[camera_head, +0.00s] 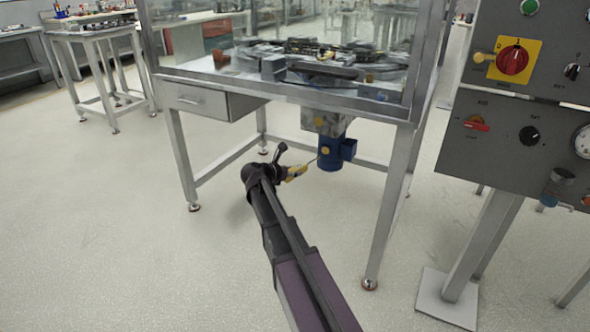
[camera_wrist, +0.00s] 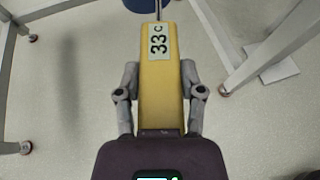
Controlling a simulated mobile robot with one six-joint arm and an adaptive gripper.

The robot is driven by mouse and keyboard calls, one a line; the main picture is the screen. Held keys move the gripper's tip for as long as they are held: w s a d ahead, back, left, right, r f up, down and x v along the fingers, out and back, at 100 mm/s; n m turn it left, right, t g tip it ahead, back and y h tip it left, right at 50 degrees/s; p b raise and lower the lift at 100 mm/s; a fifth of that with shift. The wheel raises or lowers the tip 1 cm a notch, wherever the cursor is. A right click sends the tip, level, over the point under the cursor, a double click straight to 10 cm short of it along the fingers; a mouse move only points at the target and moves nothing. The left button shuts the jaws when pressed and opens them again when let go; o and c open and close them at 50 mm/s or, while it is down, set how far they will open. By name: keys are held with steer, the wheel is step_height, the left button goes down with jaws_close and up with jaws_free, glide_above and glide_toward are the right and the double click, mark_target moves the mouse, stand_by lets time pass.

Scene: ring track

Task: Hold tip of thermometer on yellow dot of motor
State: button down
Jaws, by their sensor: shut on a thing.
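The blue motor (camera_head: 331,157) hangs under the glass-walled table, with a yellow dot (camera_head: 325,150) on its side facing me. My gripper (camera_head: 284,174) is shut on the yellow thermometer (camera_head: 297,171). The thermometer's thin probe points up and right toward the motor, its tip at or very near the yellow dot; I cannot tell whether it touches. In the wrist view, my gripper (camera_wrist: 160,92) clasps the yellow thermometer body (camera_wrist: 159,90), whose display label reads 33 C. The probe runs up toward the blue motor (camera_wrist: 150,4), mostly cut off at the top edge; the dot is not visible there.
The table's metal legs (camera_head: 182,160) stand left and right of the motor, with a lower crossbar behind. A control panel (camera_head: 520,100) on a post stands at the right. A drawer (camera_head: 200,101) hangs left of the motor. The floor around my arm is clear.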

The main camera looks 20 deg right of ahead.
steer(key=s+a, duration=0.6)
steer(key=a, duration=0.2)
steer(key=shift+s+a, duration=0.15)
steer(key=shift+s, duration=0.15)
stand_by(0.6)
